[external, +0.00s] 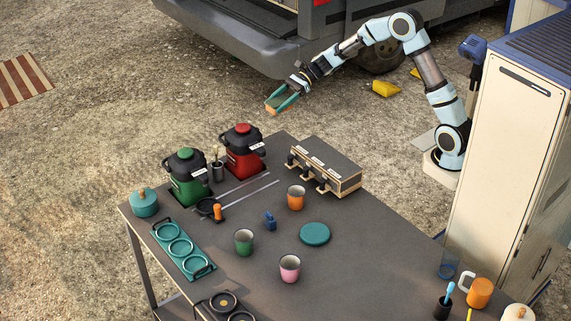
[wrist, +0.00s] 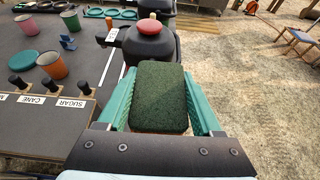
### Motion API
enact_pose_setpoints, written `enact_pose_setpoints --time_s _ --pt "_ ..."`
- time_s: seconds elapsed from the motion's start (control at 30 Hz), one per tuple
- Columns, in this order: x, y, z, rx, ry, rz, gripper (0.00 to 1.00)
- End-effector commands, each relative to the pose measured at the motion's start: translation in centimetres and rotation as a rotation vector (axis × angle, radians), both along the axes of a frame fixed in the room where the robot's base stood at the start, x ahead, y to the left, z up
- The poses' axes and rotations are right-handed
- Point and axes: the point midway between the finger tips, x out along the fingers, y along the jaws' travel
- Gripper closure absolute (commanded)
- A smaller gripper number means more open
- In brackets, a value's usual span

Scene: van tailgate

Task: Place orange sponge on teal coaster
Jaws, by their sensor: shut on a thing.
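My gripper (external: 279,101) is shut on the orange sponge (external: 271,109), held in the air beyond the table's far edge, above the gravel. In the wrist view the sponge (wrist: 160,97) sits between the teal fingers and shows a dark green upper face; its orange side shows in the external view. The teal coaster (external: 314,233) is a flat round disc lying on the table, with nothing on it. It also shows in the wrist view (wrist: 21,58) at the left. The gripper is well apart from it.
A red-lidded canister (external: 243,152) and a green canister (external: 187,178) stand at the table's far end. A labelled box with dispensers (external: 325,168) stands between gripper and coaster. Orange (external: 296,198), green (external: 243,243) and pink (external: 289,269) cups stand around the coaster. Table right of it is clear.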

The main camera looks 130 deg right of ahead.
Motion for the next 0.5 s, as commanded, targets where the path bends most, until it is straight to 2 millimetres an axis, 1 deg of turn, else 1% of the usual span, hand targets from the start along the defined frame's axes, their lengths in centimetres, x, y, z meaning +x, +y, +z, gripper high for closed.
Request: enact_pose_setpoints --time_s 0.03,0.1,0.2,0.33,0.4,0.5 --pt "0.0 -0.1 1.5 -0.008 -0.001 0.001 0.84" --pt "0.0 0.0 3.3 -0.007 0.0 0.001 0.84" --pt "0.0 0.0 5.5 -0.006 -0.001 0.0 0.84" --pt "0.1 0.0 7.9 -0.006 -0.001 0.001 0.84" --pt "1.2 1.1 7.3 0.001 -0.001 0.024 0.84" --pt "2.7 2.5 7.0 0.002 -0.001 0.053 0.84"
